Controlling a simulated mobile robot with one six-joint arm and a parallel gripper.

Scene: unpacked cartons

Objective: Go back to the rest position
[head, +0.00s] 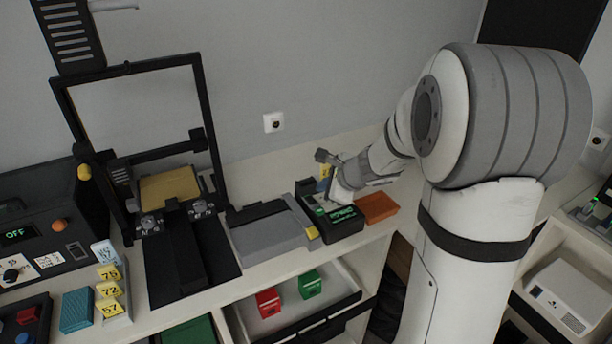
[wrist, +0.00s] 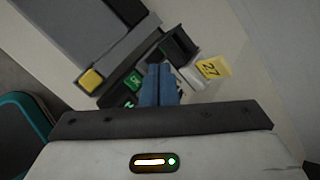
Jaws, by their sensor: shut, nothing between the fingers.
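My gripper (wrist: 160,84) shows in the wrist view as two blue-grey fingers pressed together, with nothing between them. It is close above a dark device with a green-lit display and green keys (wrist: 132,82). In the head view my arm reaches in from the right, and my gripper (head: 338,176) is over the same dark device (head: 338,222). I cannot tell whether the fingertips touch it.
An orange tray (head: 377,207) lies right of the device. A grey box with a yellow button (head: 268,236) stands left of it. A black-framed machine (head: 140,150) and a control box (head: 40,232) stand further left. A drawer below holds red and green boxes (head: 310,284).

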